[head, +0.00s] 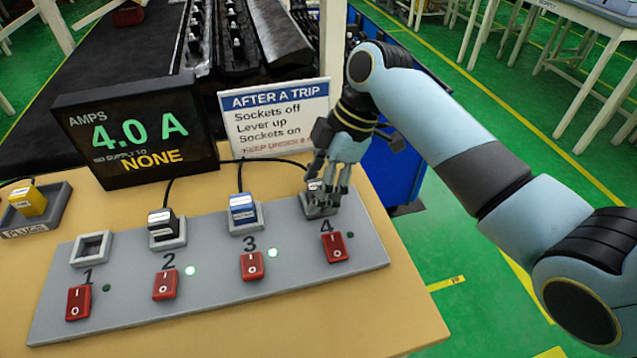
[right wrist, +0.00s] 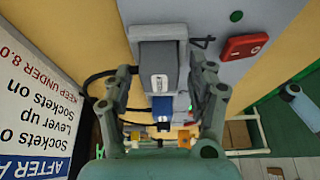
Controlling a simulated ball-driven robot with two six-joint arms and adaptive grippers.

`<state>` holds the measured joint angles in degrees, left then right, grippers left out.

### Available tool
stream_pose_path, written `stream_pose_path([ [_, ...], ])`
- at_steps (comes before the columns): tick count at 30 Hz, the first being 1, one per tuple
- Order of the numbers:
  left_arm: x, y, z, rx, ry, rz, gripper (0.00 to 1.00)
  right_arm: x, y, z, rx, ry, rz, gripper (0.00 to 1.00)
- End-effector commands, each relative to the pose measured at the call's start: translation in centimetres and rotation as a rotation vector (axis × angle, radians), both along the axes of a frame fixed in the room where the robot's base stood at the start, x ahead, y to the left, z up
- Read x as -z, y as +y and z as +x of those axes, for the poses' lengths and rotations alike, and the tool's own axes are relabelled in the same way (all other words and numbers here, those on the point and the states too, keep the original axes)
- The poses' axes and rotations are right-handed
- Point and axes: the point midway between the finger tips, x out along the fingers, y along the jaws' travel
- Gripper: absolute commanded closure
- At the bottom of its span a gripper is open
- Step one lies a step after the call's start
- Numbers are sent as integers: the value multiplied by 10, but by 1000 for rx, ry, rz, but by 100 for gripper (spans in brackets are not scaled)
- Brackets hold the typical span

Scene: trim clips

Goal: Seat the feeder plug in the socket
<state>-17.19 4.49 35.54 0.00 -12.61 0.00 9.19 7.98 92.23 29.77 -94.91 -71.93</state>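A grey plug (right wrist: 160,68) with a white label is at socket 4 (right wrist: 152,14) on the grey socket strip (head: 208,296). I cannot tell how deep it sits. My right gripper (head: 325,190) is low over socket 4, hiding most of it in the head view. In the right wrist view its fingers (right wrist: 164,85) stand on both sides of the grey plug, seemingly with small gaps. Socket 1 (head: 77,249) is empty. A black plug (head: 162,224) is in socket 2 and a blue plug (head: 243,210) in socket 3. My left gripper is out of view.
A yellow plug (head: 30,201) lies in the PLUGS tray (head: 62,204). Behind the strip stand the display (head: 135,130), reading 4.0 A and NONE, and a sign (head: 270,105). Red switches include one below socket 4 (head: 335,247). Lamps 2 and 3 glow green.

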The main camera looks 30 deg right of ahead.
Motion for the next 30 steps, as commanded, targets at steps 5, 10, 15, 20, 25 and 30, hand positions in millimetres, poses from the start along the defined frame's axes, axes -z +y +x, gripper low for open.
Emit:
stream_pose_path([
  [5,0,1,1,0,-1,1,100,0,0,0,0,0,0,42],
  [10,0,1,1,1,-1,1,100,-12,-5,0,0,-4,-3,42],
  [15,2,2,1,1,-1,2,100,-45,-18,-3,0,-6,-5,42],
  [20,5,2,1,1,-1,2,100,-79,-31,-7,-1,-5,-4,42],
  [25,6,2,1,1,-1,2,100,-104,-41,-10,0,-2,-2,42],
  [30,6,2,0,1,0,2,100,-114,-44,-11,0,-1,0,42],
])
